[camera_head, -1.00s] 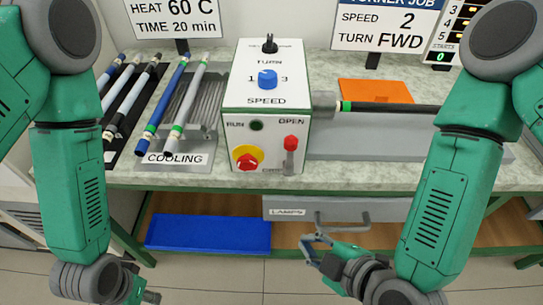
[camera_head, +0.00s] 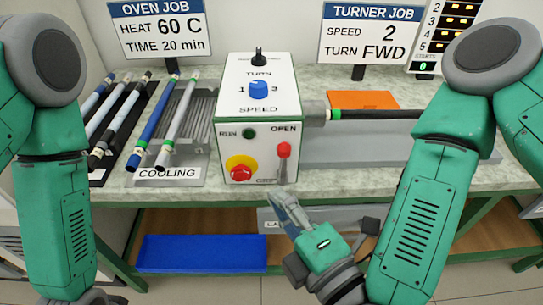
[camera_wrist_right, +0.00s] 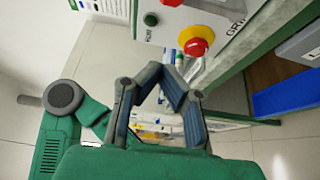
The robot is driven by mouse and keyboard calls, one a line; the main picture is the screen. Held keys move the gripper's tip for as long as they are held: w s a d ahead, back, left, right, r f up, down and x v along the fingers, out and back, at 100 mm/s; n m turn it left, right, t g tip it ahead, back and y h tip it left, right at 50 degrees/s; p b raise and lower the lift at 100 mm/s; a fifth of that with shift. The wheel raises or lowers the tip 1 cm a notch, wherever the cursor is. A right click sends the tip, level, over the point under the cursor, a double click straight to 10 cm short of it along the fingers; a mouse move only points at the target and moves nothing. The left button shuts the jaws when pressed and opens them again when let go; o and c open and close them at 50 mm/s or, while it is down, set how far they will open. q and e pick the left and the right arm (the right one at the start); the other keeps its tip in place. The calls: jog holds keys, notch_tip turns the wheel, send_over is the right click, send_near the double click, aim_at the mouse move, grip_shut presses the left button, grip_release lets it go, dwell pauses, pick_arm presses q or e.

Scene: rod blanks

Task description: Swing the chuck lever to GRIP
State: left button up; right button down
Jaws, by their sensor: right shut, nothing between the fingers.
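The chuck lever (camera_head: 284,150) has a red knob on a grey stem, on the right of the white control box's front (camera_head: 222,152). The knob is up, just below the OPEN label; the lower label is mostly hidden.
A red stop button (camera_head: 241,170) on a yellow ring sits left of the lever. A blue speed knob (camera_head: 258,89) is above. A black rod (camera_head: 375,114) with a green band sits at the grey chuck (camera_head: 315,113).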

aim_at(283, 166)
jog(key=p+x, duration=0.3)
jog(key=x, duration=0.7)
jog(key=shift+w+p, duration=0.15)
jog(key=shift+p, duration=0.2)
jog(key=d, duration=0.4)
jog(key=shift+w, duration=0.2)
jog(key=shift+a, duration=0.15)
jog(key=shift+w, duration=0.1)
